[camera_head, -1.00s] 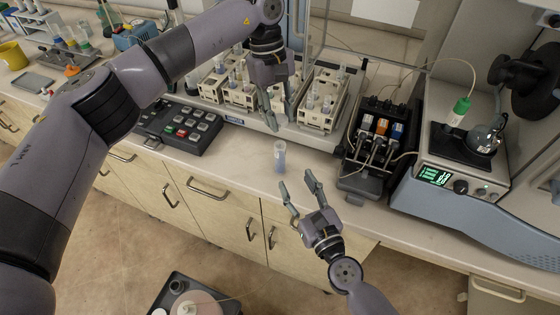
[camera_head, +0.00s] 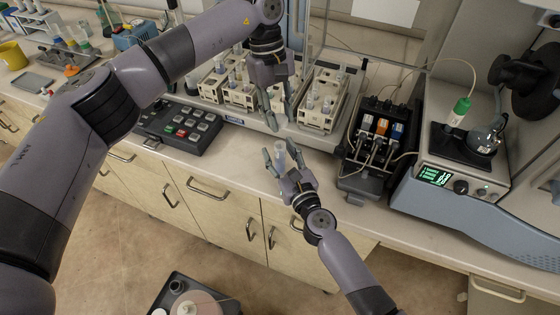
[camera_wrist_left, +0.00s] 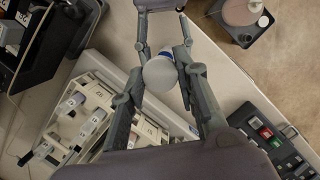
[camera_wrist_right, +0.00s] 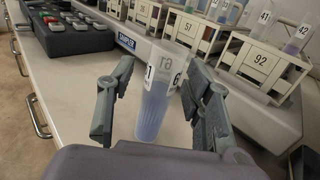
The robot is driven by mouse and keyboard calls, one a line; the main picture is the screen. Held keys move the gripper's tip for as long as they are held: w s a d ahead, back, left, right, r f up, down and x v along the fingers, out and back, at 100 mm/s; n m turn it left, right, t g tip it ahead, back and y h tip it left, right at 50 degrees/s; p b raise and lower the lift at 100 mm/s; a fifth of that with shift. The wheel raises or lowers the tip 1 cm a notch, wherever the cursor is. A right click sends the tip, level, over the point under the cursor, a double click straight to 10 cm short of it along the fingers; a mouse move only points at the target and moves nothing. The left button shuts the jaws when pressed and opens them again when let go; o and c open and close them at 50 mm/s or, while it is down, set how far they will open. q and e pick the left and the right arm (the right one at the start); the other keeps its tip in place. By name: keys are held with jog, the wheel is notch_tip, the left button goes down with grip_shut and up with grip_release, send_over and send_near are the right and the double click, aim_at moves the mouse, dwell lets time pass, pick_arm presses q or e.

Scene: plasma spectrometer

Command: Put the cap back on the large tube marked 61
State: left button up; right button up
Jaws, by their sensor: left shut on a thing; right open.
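The large tube marked 61 (camera_wrist_right: 157,100) stands upright on the bench near its front edge, with no cap on its top. It also shows in the head view (camera_head: 280,152). My right gripper (camera_wrist_right: 158,65) is open, with its fingers on either side of the tube; it shows low at the bench edge in the head view (camera_head: 281,155). My left gripper (camera_head: 279,118) points down above and behind the tube. In the left wrist view its fingers (camera_wrist_left: 161,66) are shut on a round white cap (camera_wrist_left: 159,76). The cap is hard to make out in the head view.
Tube racks (camera_head: 319,113) stand on the sampler behind the tube, close to my left gripper. A dark keypad (camera_head: 180,127) is to the left. A pump with coloured blocks (camera_head: 376,140) is to the right. Bare bench (camera_head: 233,155) lies left of the tube.

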grip_shut()
dwell(0.5)
dwell(0.3)
